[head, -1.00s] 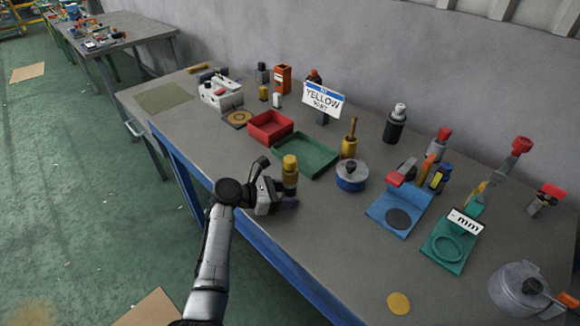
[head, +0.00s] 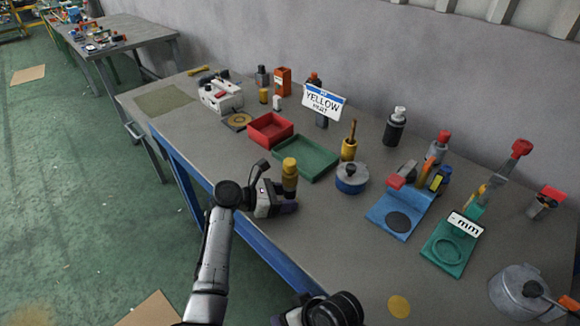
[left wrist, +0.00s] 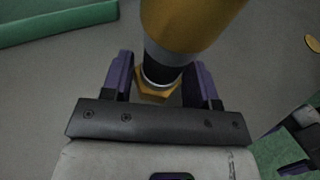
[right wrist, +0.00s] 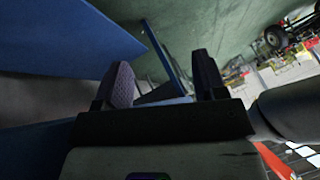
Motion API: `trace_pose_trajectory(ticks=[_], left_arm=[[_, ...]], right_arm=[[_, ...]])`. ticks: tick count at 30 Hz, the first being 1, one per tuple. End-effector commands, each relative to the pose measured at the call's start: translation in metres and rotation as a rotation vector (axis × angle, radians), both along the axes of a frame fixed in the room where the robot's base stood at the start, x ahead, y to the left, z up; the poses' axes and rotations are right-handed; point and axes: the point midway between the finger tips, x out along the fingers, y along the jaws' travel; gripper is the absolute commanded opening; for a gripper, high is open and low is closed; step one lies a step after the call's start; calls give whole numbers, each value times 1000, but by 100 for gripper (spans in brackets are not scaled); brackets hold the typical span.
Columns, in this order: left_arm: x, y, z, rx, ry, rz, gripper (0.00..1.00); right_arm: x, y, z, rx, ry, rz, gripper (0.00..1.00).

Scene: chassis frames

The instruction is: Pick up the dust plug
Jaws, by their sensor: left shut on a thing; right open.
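A yellow-topped part (head: 290,168) stands upright near the table's front edge. In the left wrist view this part (left wrist: 178,28) has a grey band, a dark neck and a brass hex base. I cannot tell for certain whether it is the dust plug. My left gripper (head: 286,206) is shut on it, and in the left wrist view the purple fingers (left wrist: 160,84) flank its neck. My right gripper (right wrist: 164,86) is open and empty in the right wrist view, beside the blue table edge. In the head view only its wrist shows at the bottom.
A green tray (head: 329,162) and a red tray (head: 252,138) lie behind the held part. A yellow disc (head: 399,306) lies near the front. Bare tabletop lies between.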

Motion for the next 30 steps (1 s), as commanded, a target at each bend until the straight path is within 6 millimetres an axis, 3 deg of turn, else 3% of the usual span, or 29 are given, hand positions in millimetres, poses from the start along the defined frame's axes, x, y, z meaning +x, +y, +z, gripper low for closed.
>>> trace_pose_trajectory(ticks=[1, 3, 7, 12, 15, 20, 24, 27, 30], left_arm=[[0, 0, 0, 0, 0, 0, 41], [0, 0, 0, 0, 0, 0, 41], [0, 0, 0, 0, 0, 0, 41], [0, 0, 0, 0, 0, 0, 41], [0, 0, 0, 0, 0, 0, 41], [0, 0, 0, 0, 0, 0, 41], [0, 0, 0, 0, 0, 0, 41], [0, 0, 0, 0, 0, 0, 41], [0, 0, 0, 0, 0, 0, 41]], right_arm=[[14, 6, 30, 10, -61, 0, 65], [29, 13, 72, 24, -143, 0, 65], [47, 25, 156, 51, -304, 0, 65], [47, 37, 261, 90, -506, 3, 65], [39, 42, 307, 110, -599, 4, 65], [28, 38, 360, 129, -709, -18, 65], [31, 9, 396, 121, -765, -124, 65], [41, -5, 412, 105, -762, -190, 65], [55, 7, 412, 75, -718, -177, 65]])
